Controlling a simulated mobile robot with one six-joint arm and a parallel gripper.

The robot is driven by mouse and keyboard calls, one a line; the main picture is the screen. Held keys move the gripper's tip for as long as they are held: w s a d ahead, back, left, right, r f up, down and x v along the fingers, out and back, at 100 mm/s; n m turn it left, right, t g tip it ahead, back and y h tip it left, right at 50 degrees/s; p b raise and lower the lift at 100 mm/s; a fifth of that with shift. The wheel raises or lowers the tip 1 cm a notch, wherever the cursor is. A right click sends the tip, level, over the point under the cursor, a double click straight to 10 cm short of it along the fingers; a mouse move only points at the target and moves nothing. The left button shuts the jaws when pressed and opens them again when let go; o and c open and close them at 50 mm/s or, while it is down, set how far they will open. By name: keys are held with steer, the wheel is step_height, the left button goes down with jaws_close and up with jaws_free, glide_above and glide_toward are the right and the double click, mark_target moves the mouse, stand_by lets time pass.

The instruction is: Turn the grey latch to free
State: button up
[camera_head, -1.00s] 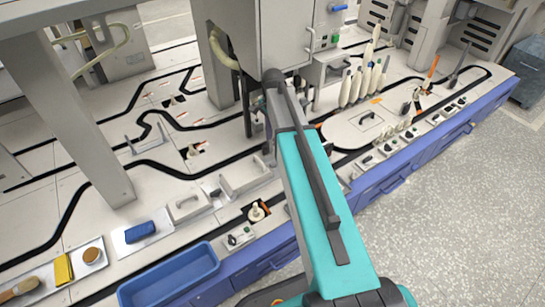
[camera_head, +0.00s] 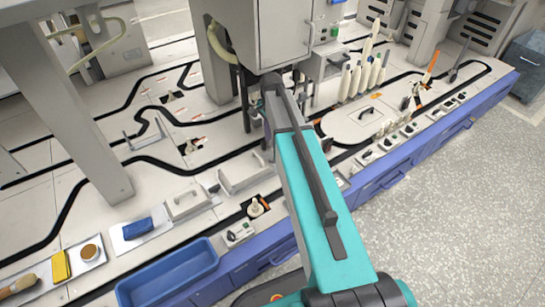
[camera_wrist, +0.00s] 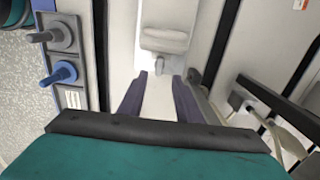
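My gripper (camera_wrist: 160,95) is open in the wrist view, its two dark fingers apart with nothing visible between them. A grey bar (camera_wrist: 198,92) lies just right of the right finger; I cannot tell whether they touch. A grey knob (camera_wrist: 55,36) sits above a blue knob (camera_wrist: 61,72) on a panel left of the fingers. I cannot tell for certain which grey part is the latch. A pale block (camera_wrist: 166,38) with a rounded end lies ahead of the fingers. In the head view my arm hides the gripper tips.
A blue tray (camera_head: 150,291) and a white handled block (camera_head: 188,203) lie left of my arm. Several white bobbins (camera_head: 355,80) stand beyond it to the right. A grey cabinet (camera_head: 280,35) rises behind the arm's end. Open floor (camera_head: 440,220) lies to the right.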

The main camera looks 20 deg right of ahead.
mark_target(272, 158)
step_height(272, 158, down, 10)
steer(key=b, duration=0.3)
stand_by(0.3)
jaws_close()
